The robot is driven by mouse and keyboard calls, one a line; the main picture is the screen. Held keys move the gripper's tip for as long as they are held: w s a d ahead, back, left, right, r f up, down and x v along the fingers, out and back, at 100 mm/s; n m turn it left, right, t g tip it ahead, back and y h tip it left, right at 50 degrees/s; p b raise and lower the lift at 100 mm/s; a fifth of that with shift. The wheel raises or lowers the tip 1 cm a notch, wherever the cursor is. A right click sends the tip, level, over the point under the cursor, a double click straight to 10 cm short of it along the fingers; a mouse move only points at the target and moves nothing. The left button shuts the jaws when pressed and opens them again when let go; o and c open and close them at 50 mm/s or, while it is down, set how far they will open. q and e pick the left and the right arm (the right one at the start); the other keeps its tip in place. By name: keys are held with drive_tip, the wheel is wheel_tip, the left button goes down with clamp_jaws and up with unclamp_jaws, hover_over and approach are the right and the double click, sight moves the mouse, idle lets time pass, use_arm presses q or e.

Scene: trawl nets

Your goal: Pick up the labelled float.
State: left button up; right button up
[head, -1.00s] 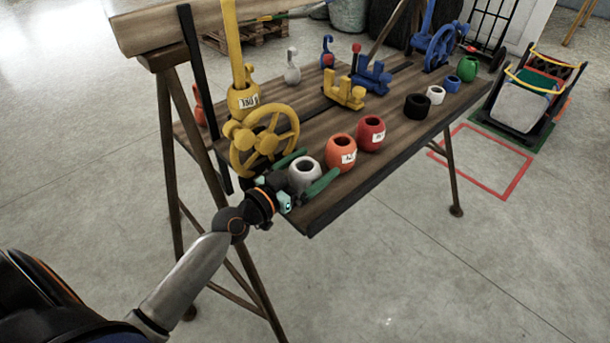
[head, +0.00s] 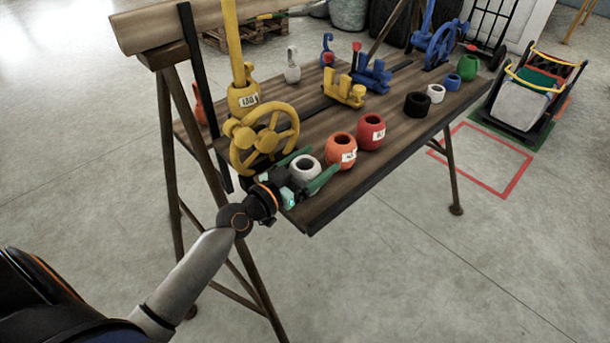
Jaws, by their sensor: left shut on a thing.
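A white float (head: 305,178) with a dark hole in its top stands at the near corner of the bench top. My left gripper (head: 323,160) has its green fingers on either side of it and is shut on it. I see no label on the side of it that shows. Whether the white float is clear of the wood I cannot tell. My right gripper is not in view.
A yellow handwheel (head: 289,136) and a labelled yellow post (head: 243,103) stand close behind the gripper. Black (head: 416,111), small white (head: 436,99), blue (head: 453,88) and green (head: 468,72) floats line the bench (head: 400,150) farther along. Open floor lies in front.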

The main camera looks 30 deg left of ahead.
use_arm(q)
drive_tip(key=shift+c, duration=0.4)
drive_tip(key=shift+r, duration=0.15)
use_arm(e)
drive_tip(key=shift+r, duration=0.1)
use_arm(q)
drive_tip(key=shift+r, duration=0.25)
drive_tip(key=r, duration=0.1)
drive_tip(key=r+p, duration=0.2)
drive_tip(key=shift+s+r, duration=0.25)
drive_tip(key=shift+s, duration=0.05)
drive_tip(key=s+d+r+p, duration=0.1)
drive_tip(key=s+r, duration=0.3)
drive_tip(key=s, duration=0.2)
drive_tip(key=s+d+r+p, duration=0.1)
drive_tip(key=s+r+p, duration=0.1)
drive_tip(key=s+r, duration=0.2)
drive_tip(key=shift+s+r, duration=0.4)
drive_tip(key=shift+s, duration=1.25)
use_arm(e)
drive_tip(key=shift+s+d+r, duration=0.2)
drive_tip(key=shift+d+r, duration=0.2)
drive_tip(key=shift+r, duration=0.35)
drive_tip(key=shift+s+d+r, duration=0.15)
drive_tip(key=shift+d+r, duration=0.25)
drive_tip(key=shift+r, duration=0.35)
